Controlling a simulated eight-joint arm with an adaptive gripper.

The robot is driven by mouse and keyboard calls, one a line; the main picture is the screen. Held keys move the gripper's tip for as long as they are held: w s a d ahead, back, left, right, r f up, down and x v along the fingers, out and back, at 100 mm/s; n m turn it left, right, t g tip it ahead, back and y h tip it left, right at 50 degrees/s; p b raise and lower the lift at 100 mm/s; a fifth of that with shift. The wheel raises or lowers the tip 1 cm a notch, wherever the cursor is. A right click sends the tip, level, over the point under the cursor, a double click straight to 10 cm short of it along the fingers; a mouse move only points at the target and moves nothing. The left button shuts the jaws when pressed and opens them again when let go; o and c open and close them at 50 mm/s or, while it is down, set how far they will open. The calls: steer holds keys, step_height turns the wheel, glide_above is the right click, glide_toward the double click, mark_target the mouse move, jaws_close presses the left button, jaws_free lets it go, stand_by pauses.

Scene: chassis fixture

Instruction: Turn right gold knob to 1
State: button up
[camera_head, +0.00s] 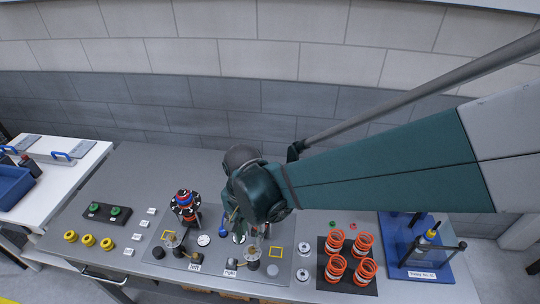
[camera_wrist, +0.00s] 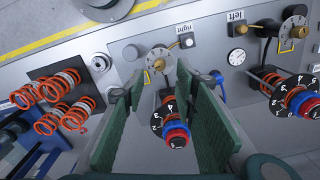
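The right station shows in the wrist view below the "right" label (camera_wrist: 183,29): a grey round dial plate (camera_wrist: 160,62) with a small gold knob (camera_wrist: 174,46) on a short stem. A shock-absorber-like piece with a black numbered disc (camera_wrist: 157,122), a blue ring and a red cap (camera_wrist: 177,138) stands between my fingers. My gripper (camera_wrist: 160,74) is open around it, with a gap on the left side; contact on the right cannot be told. The digit the gold knob points at is too small to read.
The left station has a similar numbered piece (camera_head: 185,203), close beside my wrist. Orange springs (camera_head: 335,241) on a black plate stand at right, by a blue stand (camera_head: 410,270). Yellow rings (camera_head: 88,240) lie at left. A gauge (camera_wrist: 237,57) sits between the stations.

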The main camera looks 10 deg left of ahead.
mark_target(251, 249)
steer(key=shift+f, duration=0.1)
steer(key=shift+f, duration=3.75)
steer(key=c, duration=0.9)
